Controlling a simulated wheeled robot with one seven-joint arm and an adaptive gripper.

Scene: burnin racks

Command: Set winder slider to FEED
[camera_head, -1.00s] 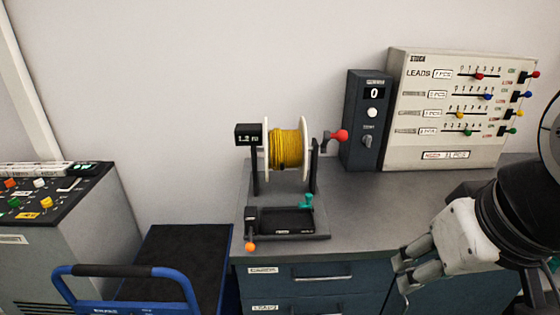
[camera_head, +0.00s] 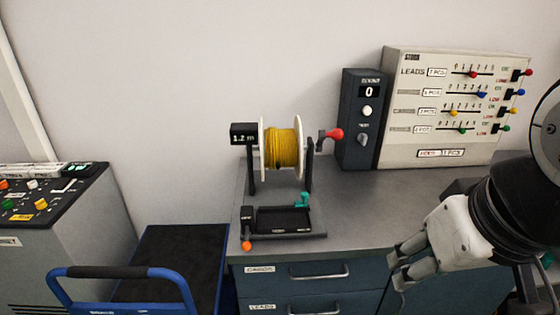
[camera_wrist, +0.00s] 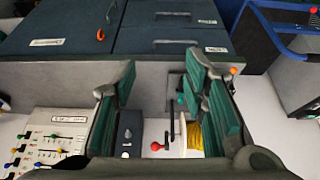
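The winder (camera_head: 284,237) stands on the grey bench, with a spool of yellow wire (camera_head: 280,150) between white flanges. A red-knobbed crank (camera_head: 334,134) sticks out at its right. On its base are a teal handle (camera_head: 302,200) and an orange-tipped lever (camera_head: 246,245); I cannot tell which is the slider, and no FEED mark is readable. My gripper (camera_head: 402,268) is at the bench's front, right of the winder and apart from it. In the wrist view my gripper (camera_wrist: 160,85) is open and empty, with the teal handle (camera_wrist: 181,98) and yellow spool (camera_wrist: 194,137) seen past its right finger.
A dark counter box (camera_head: 361,120) reading 0 and a cream LEADS panel (camera_head: 455,110) with coloured sliders stand behind, to the right. Blue drawers (camera_head: 315,285) are below the bench. A blue-handled cart (camera_head: 175,265) and a grey console (camera_head: 60,245) stand left. The bench's middle is clear.

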